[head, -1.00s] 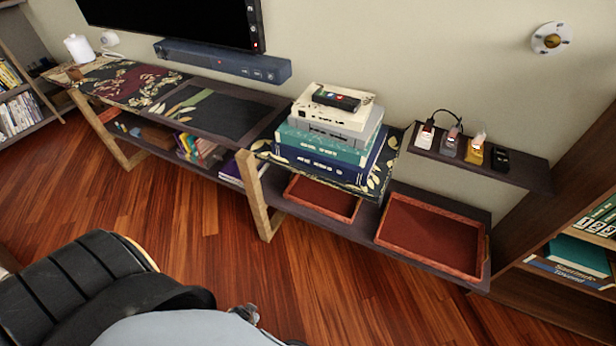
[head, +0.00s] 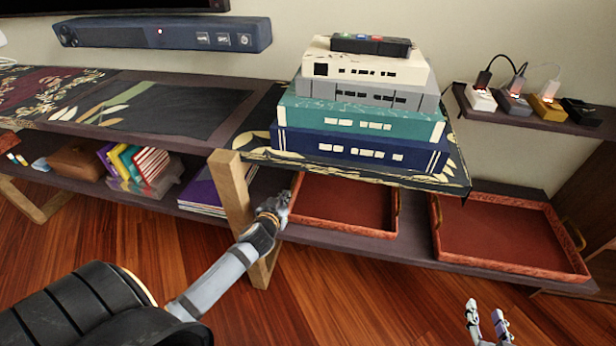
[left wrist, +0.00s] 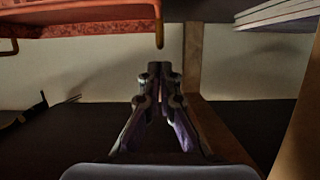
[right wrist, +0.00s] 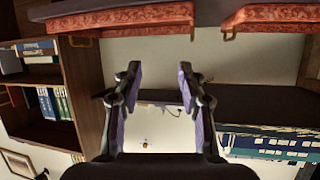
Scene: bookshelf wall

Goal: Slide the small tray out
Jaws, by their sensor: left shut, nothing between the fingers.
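The small tray (head: 345,205), reddish-brown with a raised rim, lies on the lower shelf under the book stack. Its gold handle (head: 397,214) shows on the right side. My left gripper (head: 278,204) is shut and empty at the tray's left end, beside the wooden leg. In the left wrist view, which looks upside down, the tray (left wrist: 80,24) is at upper left and a gold handle (left wrist: 159,27) hangs just beyond the shut fingertips (left wrist: 160,68). I cannot tell whether they touch it. My right gripper (head: 487,310) is open and empty, low at right over the floor.
A larger tray (head: 510,235) lies to the right on the same shelf. The upper shelf with stacked books (head: 360,125) overhangs the small tray. A wooden leg (head: 232,195) stands close by my left gripper. The floor (head: 365,295) in front is clear.

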